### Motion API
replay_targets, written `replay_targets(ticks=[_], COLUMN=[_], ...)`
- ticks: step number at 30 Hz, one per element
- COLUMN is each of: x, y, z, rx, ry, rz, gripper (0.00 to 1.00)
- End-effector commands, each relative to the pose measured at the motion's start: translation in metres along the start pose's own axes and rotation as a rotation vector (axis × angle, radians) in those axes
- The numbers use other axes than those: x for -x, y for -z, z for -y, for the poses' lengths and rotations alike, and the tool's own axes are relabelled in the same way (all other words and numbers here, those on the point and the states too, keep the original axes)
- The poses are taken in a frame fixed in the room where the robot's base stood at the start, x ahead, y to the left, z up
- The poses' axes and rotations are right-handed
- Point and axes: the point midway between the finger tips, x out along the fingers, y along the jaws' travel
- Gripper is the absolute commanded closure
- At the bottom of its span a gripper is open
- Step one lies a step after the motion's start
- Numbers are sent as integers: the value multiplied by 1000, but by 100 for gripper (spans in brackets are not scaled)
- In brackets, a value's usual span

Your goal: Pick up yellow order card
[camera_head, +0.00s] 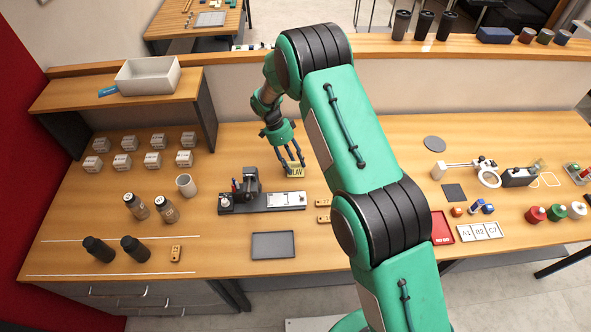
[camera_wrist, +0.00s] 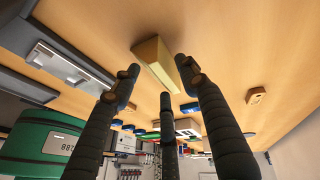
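The yellow order card (camera_head: 296,172), a small yellow block with dark lettering, is on the wooden bench behind the laser marker (camera_head: 262,197). In the wrist view the card (camera_wrist: 155,60) shows just beyond and between my spread fingertips. My gripper (camera_head: 293,160) points down at the card, with its dark fingers close around or behind it. In the wrist view my gripper (camera_wrist: 158,82) is open, with a gap between the fingers and the card on the sides I can see. Whether any finger touches the card is hard to tell.
The marker's base and silver plate (camera_head: 287,199) are close in front of the card. A white mug (camera_head: 186,185) and two brown jars (camera_head: 151,207) stand to the left. A dark tray (camera_head: 273,245) lies in front. Small wooden tags (camera_head: 323,203) lie to the right.

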Motion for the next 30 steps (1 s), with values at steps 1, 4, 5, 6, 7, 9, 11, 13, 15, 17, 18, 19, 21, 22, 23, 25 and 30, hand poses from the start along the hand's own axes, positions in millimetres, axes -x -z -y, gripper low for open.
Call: replay_targets(ticks=[1, 4, 5, 6, 7, 9, 11, 13, 15, 17, 18, 19, 21, 22, 23, 25, 30], x=[0, 0, 0, 0, 0, 0, 0, 0, 0, 0, 1, 2, 6, 8, 10, 16, 38], y=[0, 0, 0, 0, 0, 0, 0, 0, 0, 0, 0, 1, 2, 2, 3, 5, 12], z=[0, 0, 0, 0, 0, 0, 0, 0, 0, 0, 0, -1, -2, -2, -3, -5, -11], rx=[0, 0, 0, 0, 0, 0, 0, 0, 0, 0, 0, 0, 0, -1, -1, -1, -1], ry=[0, 0, 0, 0, 0, 0, 0, 0, -1, 0, 0, 0, 1, 2, 2, 2, 3], rz=[0, 0, 0, 0, 0, 0, 0, 0, 0, 0, 0, 0, 0, 0, 0, 0, 0], gripper=[72, 92, 95, 96, 96, 96, 96, 96, 96, 96, 96, 96, 96, 96, 96, 96, 96])
